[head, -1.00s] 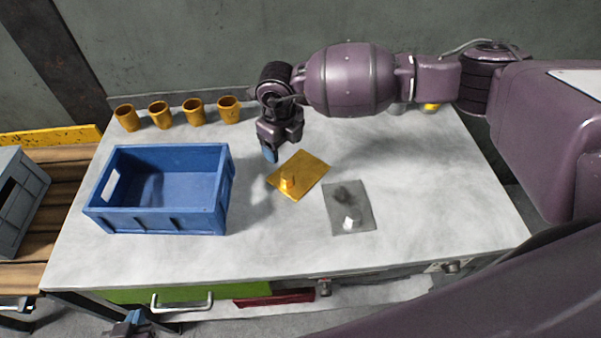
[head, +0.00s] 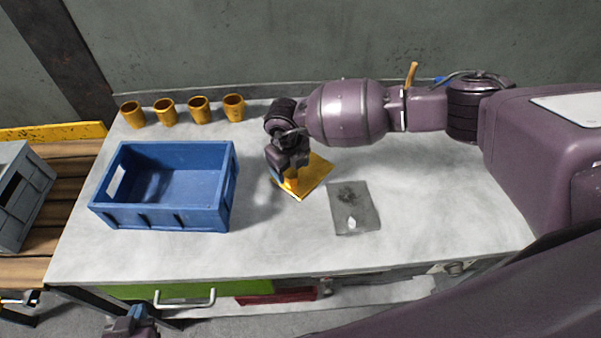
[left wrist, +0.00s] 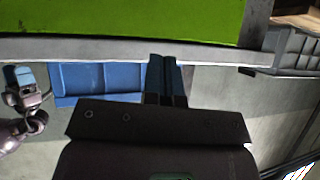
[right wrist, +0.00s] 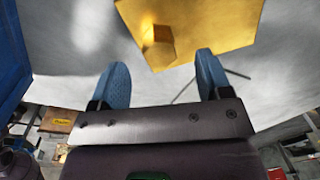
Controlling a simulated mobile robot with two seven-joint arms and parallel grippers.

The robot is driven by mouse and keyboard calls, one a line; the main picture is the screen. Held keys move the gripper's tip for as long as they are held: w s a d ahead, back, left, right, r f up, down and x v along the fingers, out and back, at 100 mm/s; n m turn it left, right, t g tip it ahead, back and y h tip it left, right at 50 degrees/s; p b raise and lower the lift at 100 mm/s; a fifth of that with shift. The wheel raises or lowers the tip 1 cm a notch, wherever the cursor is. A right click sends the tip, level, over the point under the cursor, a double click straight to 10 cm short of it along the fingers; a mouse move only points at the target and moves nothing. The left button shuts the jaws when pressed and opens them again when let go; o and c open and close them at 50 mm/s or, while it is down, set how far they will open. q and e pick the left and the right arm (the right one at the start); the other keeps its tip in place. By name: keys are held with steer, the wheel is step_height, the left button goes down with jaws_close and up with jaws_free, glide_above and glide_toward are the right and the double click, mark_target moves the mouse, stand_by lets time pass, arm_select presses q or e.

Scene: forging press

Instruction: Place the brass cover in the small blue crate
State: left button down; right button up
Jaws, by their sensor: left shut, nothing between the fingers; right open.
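The brass cover (head: 318,175), a flat golden plate with a raised block-shaped knob (right wrist: 158,47), lies on the table right of the blue crate. The small blue crate (head: 162,221) stands on the table's left part and looks empty. My right gripper (head: 282,180) is just above the cover's left part and partly hides it. In the right wrist view its two blue fingers (right wrist: 162,70) are apart and empty, with the knob ahead between them. My left gripper (head: 135,322) is low in front of the table, with its fingers (left wrist: 163,75) shut and empty.
A grey plate (head: 352,220) with a knob lies right of the cover. Several orange cups (head: 198,110) stand along the back left. A grey crate (head: 22,200) rests on wooden slats left of the table. A green drawer (head: 185,291) is under the tabletop. The table's front strip is clear.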

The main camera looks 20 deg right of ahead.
mark_target(299, 183)
steer(key=shift+f, duration=1.35)
jaws_close()
steer(key=shift+w+r, duration=0.1)
steer(key=shift+r, duration=0.05)
